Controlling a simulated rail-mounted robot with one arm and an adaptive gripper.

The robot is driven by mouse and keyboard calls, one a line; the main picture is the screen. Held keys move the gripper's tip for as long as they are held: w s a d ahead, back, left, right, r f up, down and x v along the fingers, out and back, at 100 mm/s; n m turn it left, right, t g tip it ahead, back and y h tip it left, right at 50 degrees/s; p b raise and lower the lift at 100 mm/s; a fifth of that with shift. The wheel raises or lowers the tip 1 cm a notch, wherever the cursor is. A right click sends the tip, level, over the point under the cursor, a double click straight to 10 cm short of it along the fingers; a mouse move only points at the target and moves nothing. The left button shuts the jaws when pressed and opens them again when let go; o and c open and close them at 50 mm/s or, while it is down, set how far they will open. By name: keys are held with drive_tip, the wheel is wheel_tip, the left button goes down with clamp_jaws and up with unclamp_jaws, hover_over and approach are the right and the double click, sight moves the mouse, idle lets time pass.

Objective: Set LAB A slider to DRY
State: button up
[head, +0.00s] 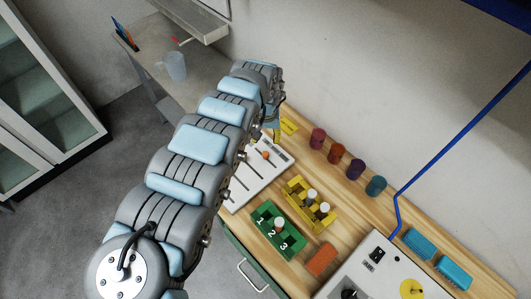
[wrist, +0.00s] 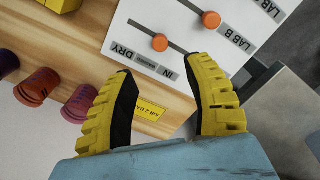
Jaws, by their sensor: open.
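A white slider panel (wrist: 140,20) fills the upper middle of the wrist view. It carries an orange knob (wrist: 160,43) about midway along its visible slot and a second orange knob (wrist: 211,19) in another slot. DRY and IN are printed along one edge, LAB B along another; one further LAB label is cut off, so I cannot tell which slider is LAB A. My gripper (wrist: 164,68) is open, its yellow-and-black fingers apart and nothing between them, near the panel's DRY/IN edge. In the head view the panel (head: 244,186) is partly hidden by my arm.
On the wooden bench stand several coloured cylinders (head: 337,152), a yellow rack (head: 303,217), a green numbered rack (head: 266,241) and an orange block (head: 321,260). A white control box (head: 376,287) is at the bottom right. A blue line (head: 450,112) crosses the wall.

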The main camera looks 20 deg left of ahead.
sight(265, 153)
wheel_tip(265, 153, down, 10)
drive_tip(key=shift+b, duration=0.35)
idle(0.4)
clamp_jaws()
